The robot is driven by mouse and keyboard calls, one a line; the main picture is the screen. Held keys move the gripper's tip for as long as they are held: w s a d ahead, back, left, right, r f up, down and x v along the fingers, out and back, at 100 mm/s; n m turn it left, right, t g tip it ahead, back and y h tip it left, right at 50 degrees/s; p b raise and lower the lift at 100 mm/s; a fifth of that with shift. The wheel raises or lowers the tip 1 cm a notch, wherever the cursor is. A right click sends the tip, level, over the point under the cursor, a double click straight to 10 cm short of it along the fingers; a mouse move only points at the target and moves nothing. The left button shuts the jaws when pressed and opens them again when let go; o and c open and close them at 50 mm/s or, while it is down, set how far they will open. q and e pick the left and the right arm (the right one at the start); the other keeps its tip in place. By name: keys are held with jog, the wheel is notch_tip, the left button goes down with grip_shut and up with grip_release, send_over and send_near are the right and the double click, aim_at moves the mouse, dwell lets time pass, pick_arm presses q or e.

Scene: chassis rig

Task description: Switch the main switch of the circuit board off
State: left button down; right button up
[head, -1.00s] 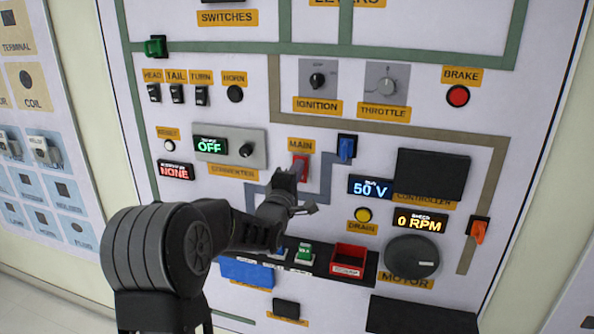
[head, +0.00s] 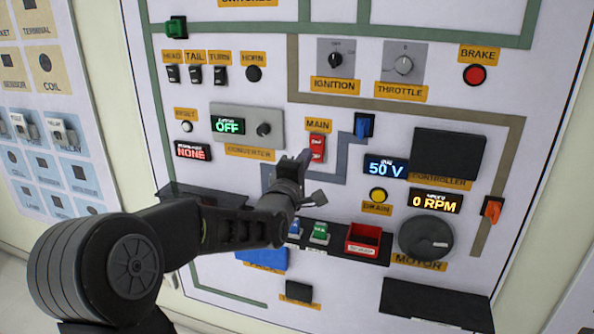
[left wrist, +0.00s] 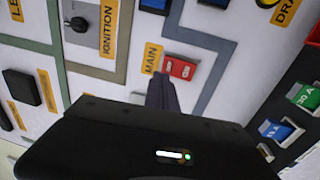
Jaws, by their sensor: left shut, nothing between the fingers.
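The main switch (head: 317,148) is a red rocker on the white board, below the yellow MAIN label (head: 318,125). It also shows in the left wrist view (left wrist: 180,68), just beyond my fingertips. My left gripper (head: 303,160) is shut and empty, with its tips just below and left of the switch in the head view. In the left wrist view the shut fingers (left wrist: 162,90) point towards the switch's lower edge. I cannot tell whether they touch it. My right gripper is not in view.
A blue connector (head: 363,125) sits right of the switch, and the converter panel (head: 247,130) is to its left. Below is a dark tray with a red bin (head: 363,240) and coloured fuses (head: 320,233). The displays read OFF, NONE, 50 V and 0 RPM.

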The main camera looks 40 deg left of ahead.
pick_arm(q)
jog(key=s, duration=0.1)
jog(key=s+d, duration=0.1)
jog(key=s, duration=0.1)
jog(key=s+r, duration=0.1)
jog(key=s, duration=0.1)
jog(key=shift+d+b, duration=0.35)
jog(key=s+d+f+m+g+h, duration=0.1)
jog(key=d+f+m+g+h, duration=0.15)
jog(key=d+f+m, duration=0.6)
jog(key=d+f+m+g+h, duration=0.25)
jog(key=d+f, duration=0.25)
jog(key=f, duration=0.9)
jog(key=s+d+f+m+g+h, duration=0.1)
jog(key=d+f+m+g+h, duration=0.15)
jog(key=d+f+m, duration=0.65)
jog(key=s+d+f+g+h, duration=0.1)
jog(key=s+d+f+g, duration=0.4)
jog(key=s+f, duration=0.8)
jog(key=s+d+f+g+h, duration=0.2)
jog(key=s+d+f+g, duration=0.3)
jog(key=s+d+f, duration=0.4)
jog(key=s+f, duration=0.3)
jog(key=s, duration=0.1)
jog(key=shift+s+d+f, duration=0.3)
jog(key=shift+f, duration=0.05)
